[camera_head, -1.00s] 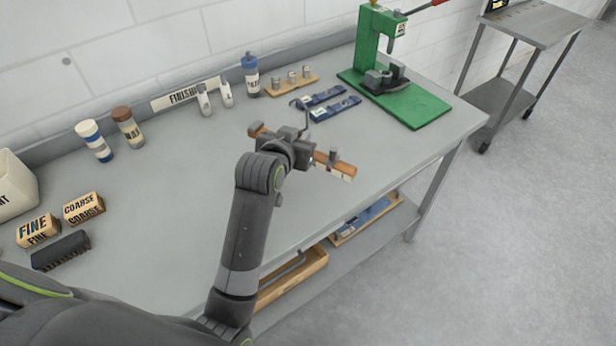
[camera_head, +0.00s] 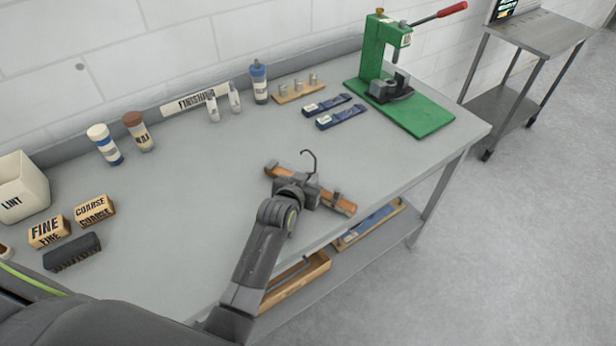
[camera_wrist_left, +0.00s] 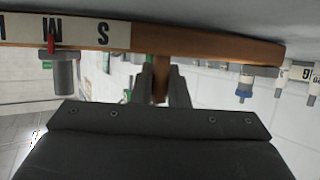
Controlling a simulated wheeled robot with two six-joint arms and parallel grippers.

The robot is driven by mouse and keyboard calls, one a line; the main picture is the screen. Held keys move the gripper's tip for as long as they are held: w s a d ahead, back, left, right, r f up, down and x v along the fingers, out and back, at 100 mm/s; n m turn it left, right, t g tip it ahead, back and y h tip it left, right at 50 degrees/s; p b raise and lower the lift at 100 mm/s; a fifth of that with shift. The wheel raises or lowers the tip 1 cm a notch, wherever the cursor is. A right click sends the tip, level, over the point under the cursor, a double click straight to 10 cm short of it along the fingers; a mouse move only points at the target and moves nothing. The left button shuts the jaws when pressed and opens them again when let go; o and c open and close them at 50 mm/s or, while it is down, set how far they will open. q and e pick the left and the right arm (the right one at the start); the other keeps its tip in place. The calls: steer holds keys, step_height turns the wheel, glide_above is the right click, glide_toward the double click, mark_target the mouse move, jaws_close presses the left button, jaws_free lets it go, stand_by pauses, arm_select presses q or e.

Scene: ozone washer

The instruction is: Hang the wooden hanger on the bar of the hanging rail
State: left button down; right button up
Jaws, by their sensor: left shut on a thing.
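My left gripper (camera_head: 308,192) is shut on the wooden hanger (camera_head: 340,204) near its middle. The hanger is an orange-brown wooden bar with a dark wire hook (camera_head: 310,158) standing up from it. It is held over the right part of the grey workbench. In the left wrist view the hanger's bar (camera_wrist_left: 210,47) crosses the top, with a pale lettered strip at the left and the fingers gripping a part below it. My right gripper is not in view. No hanging rail bar can be made out.
On the grey workbench (camera_head: 190,210) stand a green press (camera_head: 380,60), blue packets (camera_head: 340,117), bottles (camera_head: 259,82), FINE and COARSE blocks (camera_head: 50,231) and a LINT bin (camera_head: 22,190). A metal cart (camera_head: 535,30) stands at the back right. The bench middle is clear.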

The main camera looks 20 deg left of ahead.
arm_select(q)
steer(key=shift+f, duration=0.15)
steer(key=c, duration=1.4)
jaws_free()
steer(key=shift+s+r, duration=0.1)
steer(key=shift+r, duration=0.2)
steer(key=p+v, duration=0.8)
steer(key=v, duration=0.2)
steer(key=shift+s+r, duration=0.1)
steer(key=shift+s, duration=0.05)
steer(key=shift+s+r+p, duration=0.15)
steer(key=shift+s+p, duration=0.25)
steer(key=shift+s, duration=0.25)
